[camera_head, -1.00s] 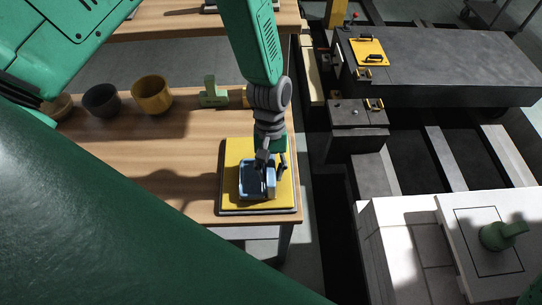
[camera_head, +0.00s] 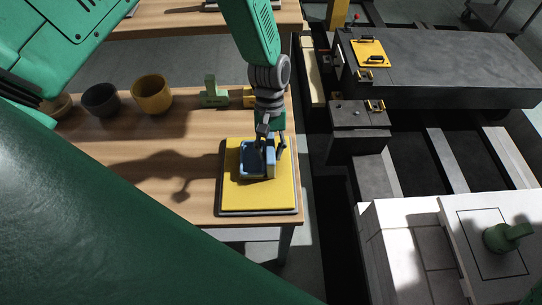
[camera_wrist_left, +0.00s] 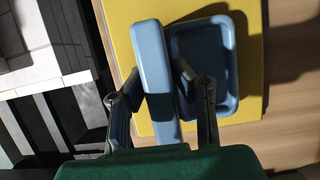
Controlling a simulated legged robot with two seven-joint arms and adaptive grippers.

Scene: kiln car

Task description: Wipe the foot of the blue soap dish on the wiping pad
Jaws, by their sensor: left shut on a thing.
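The blue soap dish (camera_head: 250,158) is a shallow tray with a raised bar along one side. It is over the far half of the yellow wiping pad (camera_head: 258,194) on the wooden table, and I cannot tell whether its foot touches the pad. My left gripper (camera_head: 270,143) reaches down from above and is shut on the raised bar. In the left wrist view the bar of the dish (camera_wrist_left: 152,50) lies between the two fingers (camera_wrist_left: 162,95), with the tray to its right over the pad (camera_wrist_left: 119,14). The underside is hidden. My right gripper is not in view.
A yellow cup (camera_head: 152,95), a dark grey cup (camera_head: 101,99) and a small bowl stand at the table's left. A green stand (camera_head: 212,93) is beyond the pad. The table's right edge is close to the pad. White blocks (camera_head: 395,255) lie across the gap.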

